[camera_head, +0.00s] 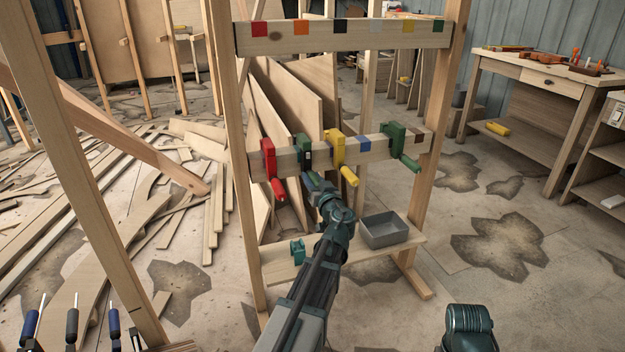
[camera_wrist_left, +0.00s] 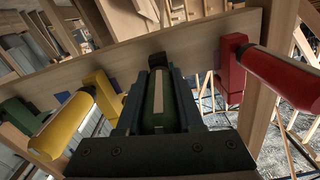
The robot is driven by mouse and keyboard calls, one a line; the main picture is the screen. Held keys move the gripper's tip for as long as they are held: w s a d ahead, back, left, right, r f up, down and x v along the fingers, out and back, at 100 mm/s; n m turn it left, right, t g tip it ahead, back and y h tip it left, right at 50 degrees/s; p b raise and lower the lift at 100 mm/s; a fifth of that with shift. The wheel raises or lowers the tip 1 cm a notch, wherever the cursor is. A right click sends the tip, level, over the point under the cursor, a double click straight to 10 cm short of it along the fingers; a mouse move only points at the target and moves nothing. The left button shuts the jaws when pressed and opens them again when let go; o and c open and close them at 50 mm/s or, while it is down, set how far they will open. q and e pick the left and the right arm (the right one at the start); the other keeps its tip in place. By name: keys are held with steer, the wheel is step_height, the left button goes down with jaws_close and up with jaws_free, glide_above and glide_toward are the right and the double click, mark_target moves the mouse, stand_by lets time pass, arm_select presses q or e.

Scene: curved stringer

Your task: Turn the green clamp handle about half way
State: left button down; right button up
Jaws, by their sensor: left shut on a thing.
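My left gripper (camera_head: 315,181) is at the middle rail of the wooden frame, between the red clamp and the yellow clamp. In the left wrist view its two dark fingers (camera_wrist_left: 160,100) are shut around a green handle (camera_wrist_left: 158,102), which lies lengthwise between them. The handle's clamp (camera_head: 304,150) is dark and sits on the rail; my gripper hides much of the handle in the head view. A second green clamp (camera_head: 392,140) with a green handle (camera_head: 409,162) sits farther right on the rail, apart from my gripper.
The red clamp (camera_head: 268,158) and yellow clamp (camera_head: 335,147) flank my gripper closely, their handles sticking out. A grey bin (camera_head: 384,232) and a small teal clamp (camera_head: 298,251) are on the lower shelf. Colored patches mark the top rail (camera_head: 345,38). A workbench (camera_head: 540,80) stands right.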

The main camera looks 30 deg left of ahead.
arm_select(q)
steer(key=m, duration=0.4)
steer(key=shift+m, duration=0.3)
steer(key=m, duration=0.3)
steer(key=shift+m, duration=0.3)
steer(key=m, duration=0.3)
steer(key=shift+m, duration=0.3)
steer(key=shift+r+m, duration=0.1)
steer(key=shift+m, duration=2)
steer(key=c, duration=0.5)
jaws_free()
steer(key=shift+c, duration=0.2)
steer(key=v, duration=1.3)
steer(key=shift+s+d, duration=0.25)
steer(key=shift+s, duration=0.05)
